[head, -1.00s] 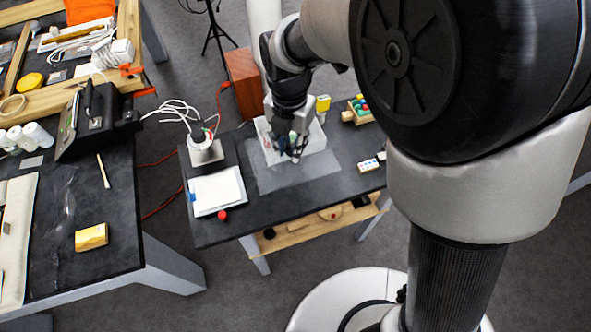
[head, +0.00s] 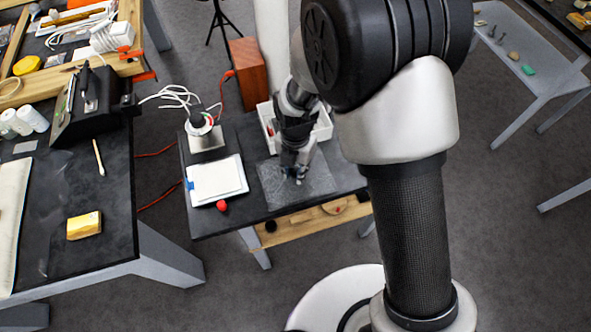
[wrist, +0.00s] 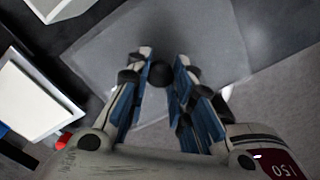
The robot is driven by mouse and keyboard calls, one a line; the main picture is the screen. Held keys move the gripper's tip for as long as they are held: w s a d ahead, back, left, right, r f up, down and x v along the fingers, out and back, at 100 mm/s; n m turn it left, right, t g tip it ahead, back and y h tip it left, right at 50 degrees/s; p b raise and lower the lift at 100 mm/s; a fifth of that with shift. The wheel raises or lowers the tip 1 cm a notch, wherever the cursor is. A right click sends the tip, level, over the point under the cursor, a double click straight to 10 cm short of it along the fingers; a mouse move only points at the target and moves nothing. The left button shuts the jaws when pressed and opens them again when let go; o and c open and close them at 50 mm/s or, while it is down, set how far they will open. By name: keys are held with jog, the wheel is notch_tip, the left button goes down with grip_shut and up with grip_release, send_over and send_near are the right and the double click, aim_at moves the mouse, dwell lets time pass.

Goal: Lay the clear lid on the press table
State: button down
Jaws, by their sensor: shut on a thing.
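The clear lid (head: 318,178) is a see-through, greyish square sheet with a small dark knob (wrist: 161,74). My gripper (head: 297,179) is shut on the knob at the middle of the lid. The lid shows under the fingers in the wrist view (wrist: 105,50), where part of it reaches past the dark table's edge over the floor. I cannot tell how far it is above the table. Which surface is the press table is not clear from these frames.
The small dark table (head: 215,222) bears a white tray (head: 322,125), a white pad (head: 217,181), a red ball (head: 222,206) and a device with cables (head: 205,135). A cluttered bench (head: 105,220) stands left. A grey table (head: 520,75) stands at far right.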

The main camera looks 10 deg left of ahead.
jog(key=shift+f, duration=0.3)
jog(key=c, duration=1.9)
grip_release()
jog(key=shift+f, duration=0.1)
jog(key=o, duration=0.5)
notch_tip(320, 180, up, 12)
jog(key=p, duration=0.3)
jog(key=shift+r+p, duration=0.25)
jog(key=shift+p, duration=0.05)
